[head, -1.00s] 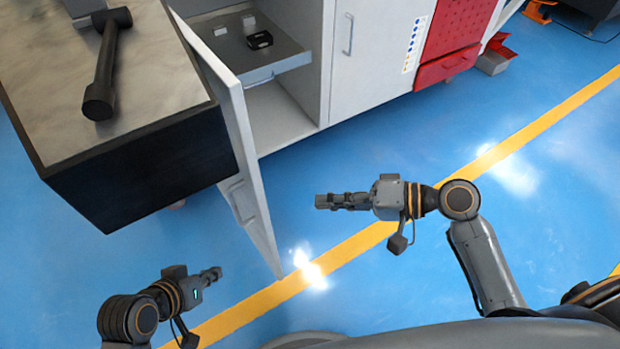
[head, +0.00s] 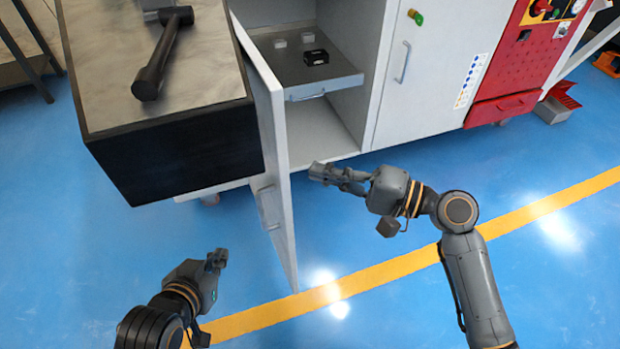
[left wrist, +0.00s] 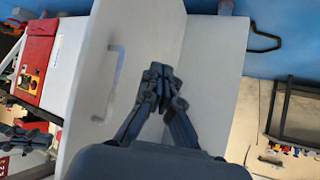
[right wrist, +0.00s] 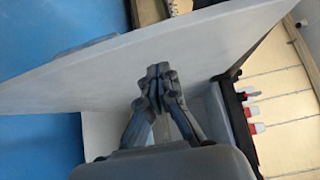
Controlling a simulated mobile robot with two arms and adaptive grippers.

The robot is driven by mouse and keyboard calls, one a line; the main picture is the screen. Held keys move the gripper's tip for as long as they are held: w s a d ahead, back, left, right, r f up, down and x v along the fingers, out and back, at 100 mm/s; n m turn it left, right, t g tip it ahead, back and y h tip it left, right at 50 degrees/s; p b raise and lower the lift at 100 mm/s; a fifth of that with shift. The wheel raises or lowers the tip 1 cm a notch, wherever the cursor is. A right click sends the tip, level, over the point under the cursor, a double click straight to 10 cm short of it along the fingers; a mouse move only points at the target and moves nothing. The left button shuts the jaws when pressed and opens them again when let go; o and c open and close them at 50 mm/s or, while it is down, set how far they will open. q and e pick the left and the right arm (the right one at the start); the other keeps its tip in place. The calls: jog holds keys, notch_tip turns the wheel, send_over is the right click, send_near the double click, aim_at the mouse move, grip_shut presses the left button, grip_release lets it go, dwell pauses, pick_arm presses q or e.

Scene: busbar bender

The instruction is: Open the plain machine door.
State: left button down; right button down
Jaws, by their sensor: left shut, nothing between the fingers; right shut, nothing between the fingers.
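The plain white door (head: 273,130) stands swung out from the left side of the open cabinet bay, with its bar handle (head: 268,207) on the outer face. My right gripper (head: 316,172) is shut and empty on the door's inner side, in front of the bay. In the right wrist view the door panel (right wrist: 150,60) lies close beyond its fingertips; contact cannot be told. My left gripper (head: 217,257) is shut and empty, left of the door on its outer side. In the left wrist view its fingers point toward the door, with the handle (left wrist: 112,85) to their left.
A dark-sided worktop (head: 180,150) with a black hammer (head: 160,60) juts out left of the door. A shelf (head: 330,80) with small items is inside the bay. A second white door (head: 430,90) is closed to the right, beside a red panel (head: 520,60). Blue floor is clear in front.

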pick_arm(q)
jog(key=shift+w+d+r+t, duration=0.1)
jog(key=shift+w+r+t, duration=0.15)
jog(key=shift+w+t, duration=0.05)
pick_arm(e)
jog(key=shift+s+a, duration=0.35)
jog(key=shift+a, duration=0.35)
jog(key=shift+s+a, duration=0.3)
jog(key=shift+a, duration=0.4)
